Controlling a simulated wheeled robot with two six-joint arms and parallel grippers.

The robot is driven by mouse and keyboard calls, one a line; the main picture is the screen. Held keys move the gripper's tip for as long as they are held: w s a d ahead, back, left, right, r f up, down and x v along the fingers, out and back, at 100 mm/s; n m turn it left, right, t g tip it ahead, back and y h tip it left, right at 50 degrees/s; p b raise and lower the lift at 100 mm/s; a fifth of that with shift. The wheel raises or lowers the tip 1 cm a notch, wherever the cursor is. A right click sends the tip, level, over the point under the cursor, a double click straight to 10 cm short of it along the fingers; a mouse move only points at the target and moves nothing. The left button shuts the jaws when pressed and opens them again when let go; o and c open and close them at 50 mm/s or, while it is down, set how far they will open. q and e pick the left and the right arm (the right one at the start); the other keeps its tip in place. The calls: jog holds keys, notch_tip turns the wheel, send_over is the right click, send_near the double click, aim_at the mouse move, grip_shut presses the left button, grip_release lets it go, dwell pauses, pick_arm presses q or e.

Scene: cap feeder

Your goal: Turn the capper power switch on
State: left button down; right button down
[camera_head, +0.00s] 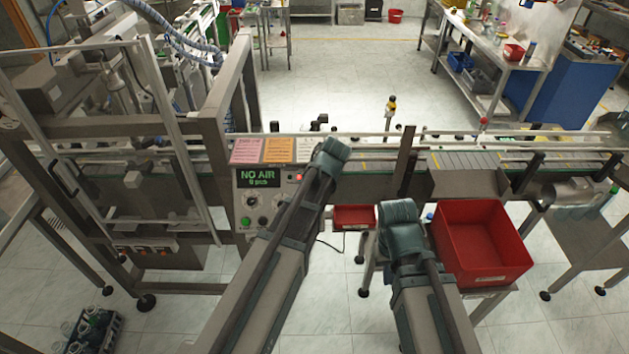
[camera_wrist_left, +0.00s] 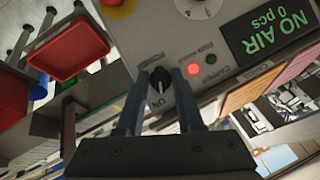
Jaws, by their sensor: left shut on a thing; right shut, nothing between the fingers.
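The capper power switch, a small black knob (camera_wrist_left: 160,82), sits on the grey control panel (camera_wrist_left: 212,60) in the left wrist view. The fingers of my left gripper (camera_wrist_left: 160,90) stand on both sides of the knob and are shut on it. Lettering is printed beside the knob, and a red light is lit next to it. Its pointing direction is hard to make out. In the head view my left arm hides the knob. My right gripper (camera_head: 401,222) is shut and empty, left of the red bin and away from the panel.
The panel's display (camera_head: 258,178) reads NO AIR, 0 pcs. A green button (camera_head: 245,222) is below it. Coloured cards (camera_head: 279,150) stand above the panel. A conveyor (camera_head: 465,160) runs right. A large red bin (camera_head: 482,279) and a small red tray (camera_head: 354,217) are near the right arm.

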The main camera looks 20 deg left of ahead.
pick_arm(q)
jog(key=shift+m+y, duration=0.4)
jog(key=shift+m, duration=0.2)
jog(key=c, duration=0.9)
grip_release()
jog(key=shift+p+v, duration=5.65)
jog(key=shift+v, duration=1.3)
jog(key=s+d+f+g+h+b, duration=0.1)
jog(key=s+d+f+b, duration=0.1)
jog(key=s+f+b, duration=0.4)
jog(key=s+d+f+m+g+h+b, duration=0.1)
jog(key=s+d+f+g+b, duration=0.1)
jog(key=s+f+b, duration=0.4)
jog(key=s+d+f+m+g+h+b, duration=0.1)
jog(key=s+d+f+g+b, duration=0.1)
jog(key=s+f+b, duration=0.5)
jog(key=shift+d+f+b, duration=0.3)
jog(key=shift+f+b, duration=0.45)
jog(key=shift+f, duration=0.6)
jog(key=shift+d+f+b, duration=0.3)
jog(key=shift+f+b, duration=0.5)
jog(key=shift+f, duration=0.55)
jog(key=shift+d+f+b, duration=0.3)
jog(key=shift+f+b, duration=0.45)
jog(key=shift+f, duration=0.55)
